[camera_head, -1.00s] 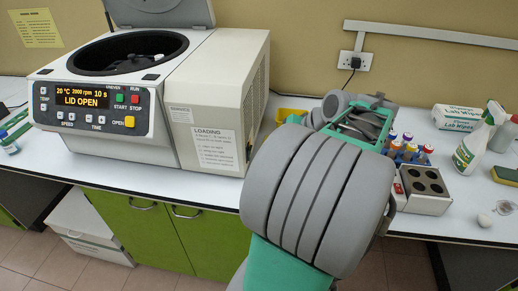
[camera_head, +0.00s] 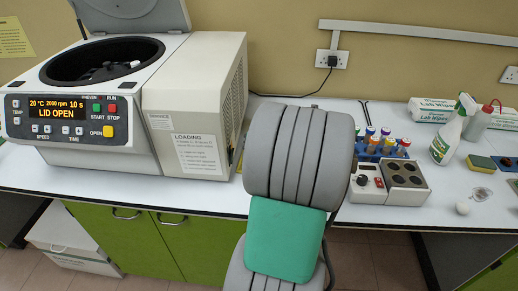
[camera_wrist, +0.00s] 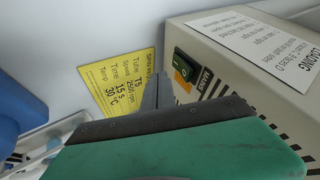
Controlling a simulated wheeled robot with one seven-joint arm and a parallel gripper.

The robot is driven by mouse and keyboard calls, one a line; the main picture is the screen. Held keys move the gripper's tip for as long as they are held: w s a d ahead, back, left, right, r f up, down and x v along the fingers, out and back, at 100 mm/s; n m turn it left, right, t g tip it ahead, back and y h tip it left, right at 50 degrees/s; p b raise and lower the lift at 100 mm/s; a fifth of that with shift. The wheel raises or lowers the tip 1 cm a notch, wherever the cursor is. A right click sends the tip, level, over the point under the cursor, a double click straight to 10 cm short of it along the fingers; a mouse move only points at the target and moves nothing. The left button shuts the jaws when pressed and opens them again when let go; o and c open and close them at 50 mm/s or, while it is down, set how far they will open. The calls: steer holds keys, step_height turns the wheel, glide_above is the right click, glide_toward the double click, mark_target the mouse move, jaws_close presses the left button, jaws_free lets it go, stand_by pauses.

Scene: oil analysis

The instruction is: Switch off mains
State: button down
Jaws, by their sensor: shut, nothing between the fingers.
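The centrifuge (camera_head: 196,110) stands at the left of the bench in the head view, lid raised, its display reading LID OPEN. My gripper (camera_wrist: 158,88) is shut and empty. In the wrist view its fingertips are just left of the switch and partly in front of the panel edge; contact cannot be told. In the head view my arm hides the gripper, and the switch is out of sight.
A yellow spin card (camera_wrist: 126,80) lies beside the panel in the wrist view. Right of my arm are a rack of colour-capped tubes (camera_head: 388,146), a block with round wells (camera_head: 404,180), a spray bottle (camera_head: 450,135) and a sponge (camera_head: 482,162). A plug sits in the wall socket (camera_head: 331,62).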

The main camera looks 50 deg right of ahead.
steer(key=shift+w+a+r, duration=0.15)
steer(key=shift+w+a, duration=0.3)
steer(key=shift+w, duration=0.05)
steer(key=shift+w+a+r, duration=0.15)
steer(key=shift+w+a, duration=0.25)
steer(key=shift+w, duration=0.1)
steer(key=shift+w+a+r, duration=0.15)
steer(key=shift+w+a, duration=0.05)
steer(key=shift+w, duration=0.05)
steer(key=shift+r+p, duration=0.75)
steer(key=shift+r, duration=0.05)
